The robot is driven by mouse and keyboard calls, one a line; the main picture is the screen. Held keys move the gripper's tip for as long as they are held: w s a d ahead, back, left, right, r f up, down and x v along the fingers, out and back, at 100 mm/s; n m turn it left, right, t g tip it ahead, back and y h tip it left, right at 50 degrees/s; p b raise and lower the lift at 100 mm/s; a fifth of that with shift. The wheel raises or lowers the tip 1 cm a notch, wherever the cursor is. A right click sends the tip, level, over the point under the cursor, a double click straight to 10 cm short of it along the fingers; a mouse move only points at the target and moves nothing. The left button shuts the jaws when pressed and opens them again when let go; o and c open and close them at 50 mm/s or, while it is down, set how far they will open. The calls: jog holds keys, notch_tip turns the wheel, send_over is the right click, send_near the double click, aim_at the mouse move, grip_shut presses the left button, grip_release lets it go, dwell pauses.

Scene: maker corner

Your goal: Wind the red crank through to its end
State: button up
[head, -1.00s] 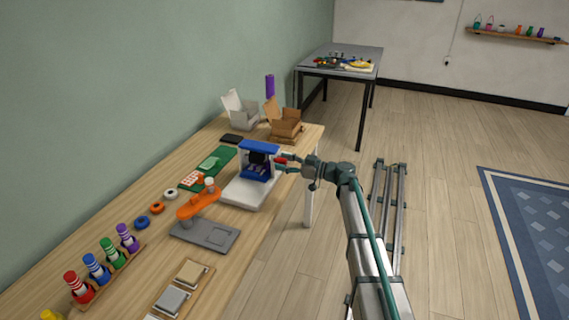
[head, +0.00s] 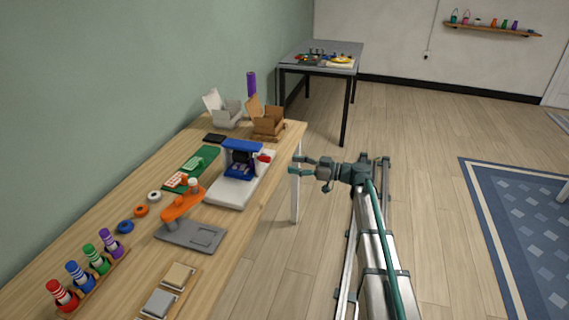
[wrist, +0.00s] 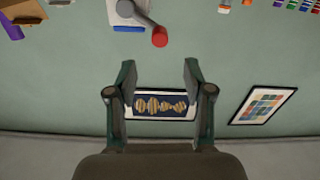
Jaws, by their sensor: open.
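The red crank handle (head: 264,157) sticks out from the right side of a blue and white machine (head: 242,147) on the wooden table. In the wrist view the red knob (wrist: 160,37) shows at the top, on the end of a grey crank arm (wrist: 138,12). My gripper (head: 295,165) is open and empty, to the right of the handle with a clear gap between them. Its two fingers also show spread apart in the wrist view (wrist: 157,80), with the knob beyond them. Most of the machine is outside the wrist view.
An orange tool (head: 182,204) on a grey plate stands nearer on the table. Open boxes (head: 267,118) stand behind the machine. The table's right edge lies just beside it, with open floor beyond. A grey table (head: 320,57) stands farther back.

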jog(key=shift+s+d, duration=0.2)
jog(key=shift+d, duration=0.45)
